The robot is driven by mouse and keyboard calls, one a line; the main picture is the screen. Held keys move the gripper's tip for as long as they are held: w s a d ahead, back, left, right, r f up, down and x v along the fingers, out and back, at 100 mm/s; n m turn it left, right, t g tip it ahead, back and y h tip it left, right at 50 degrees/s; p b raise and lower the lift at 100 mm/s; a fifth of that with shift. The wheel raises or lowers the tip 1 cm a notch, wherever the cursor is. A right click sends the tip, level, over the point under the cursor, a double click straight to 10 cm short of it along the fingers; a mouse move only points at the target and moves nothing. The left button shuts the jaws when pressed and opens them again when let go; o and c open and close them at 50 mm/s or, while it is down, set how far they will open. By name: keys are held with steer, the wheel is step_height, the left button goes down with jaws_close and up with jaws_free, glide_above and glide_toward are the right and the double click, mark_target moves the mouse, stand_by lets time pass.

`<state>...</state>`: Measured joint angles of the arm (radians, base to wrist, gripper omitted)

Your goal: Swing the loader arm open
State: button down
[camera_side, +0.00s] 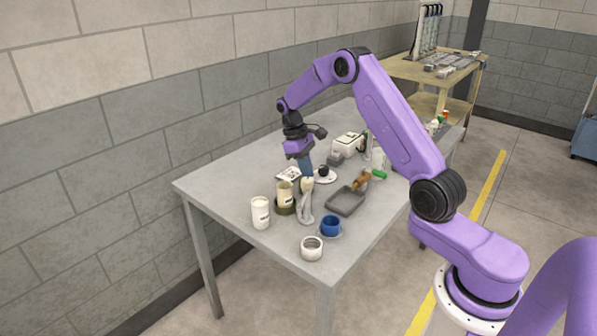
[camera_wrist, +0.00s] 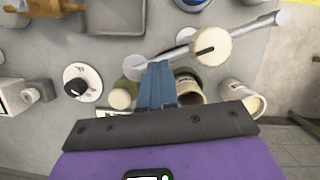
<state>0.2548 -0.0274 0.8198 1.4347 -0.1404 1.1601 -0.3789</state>
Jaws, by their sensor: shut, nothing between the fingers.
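The loader arm is a pale grey bar (camera_side: 305,208) with a round cream knob (camera_side: 307,185) at its top in the side view. In the wrist view the bar (camera_wrist: 258,25) runs from upper right down toward the blue fingertips, and the knob (camera_wrist: 213,47) sits right of them. My gripper (camera_side: 307,176) has blue fingers pointing down, just above and behind the knob in the side view. In the wrist view my gripper (camera_wrist: 160,66) is shut and empty, its tips beside the bar's left end. I cannot tell whether they touch it.
A labelled cream container (camera_side: 284,190) in a dark green holder and a white can (camera_side: 260,212) stand close on the left. A black-knobbed dial (camera_side: 324,171) lies behind. A grey tray (camera_side: 346,203), a blue cup (camera_side: 330,226) and a white ring (camera_side: 311,248) occupy the right and front.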

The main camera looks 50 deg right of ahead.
steer(key=shift+s+d+m+y, duration=0.25)
steer(key=shift+s+m, duration=0.1)
steer(key=shift+m, duration=0.4)
steer(key=shift+s+d+m+y, duration=0.1)
steer(key=shift+s+m+y, duration=0.2)
steer(key=shift+m, duration=0.45)
stand_by(0.6)
steer(key=shift+w, duration=0.1)
stand_by(0.4)
